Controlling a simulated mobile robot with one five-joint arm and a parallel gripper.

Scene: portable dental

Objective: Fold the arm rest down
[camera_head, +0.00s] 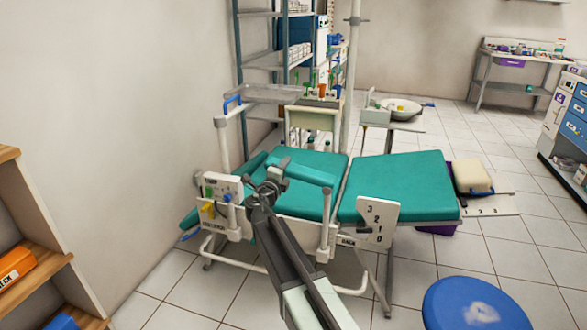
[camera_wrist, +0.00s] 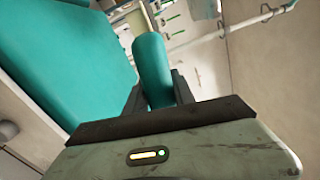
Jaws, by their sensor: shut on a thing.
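The arm rest (camera_head: 308,174) is a teal padded bar on the near side of the teal dental chair (camera_head: 400,187). It stands raised above the seat, and a white post runs down from its right end. In the wrist view the arm rest (camera_wrist: 151,62) shows as a teal cylinder between the two dark fingers. My gripper (camera_head: 273,172) is shut on it near its left end, and the wrist view shows my gripper (camera_wrist: 158,92) with a finger on each side. The fingers hide part of the padding.
A white panel with numbers (camera_head: 378,221) is on the chair's near side. A white control box (camera_head: 221,187) stands left of my gripper. A metal tray (camera_head: 275,93) is above the chair's left end. A blue stool (camera_head: 475,305) is at front right. Wooden shelves (camera_head: 35,262) are at left.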

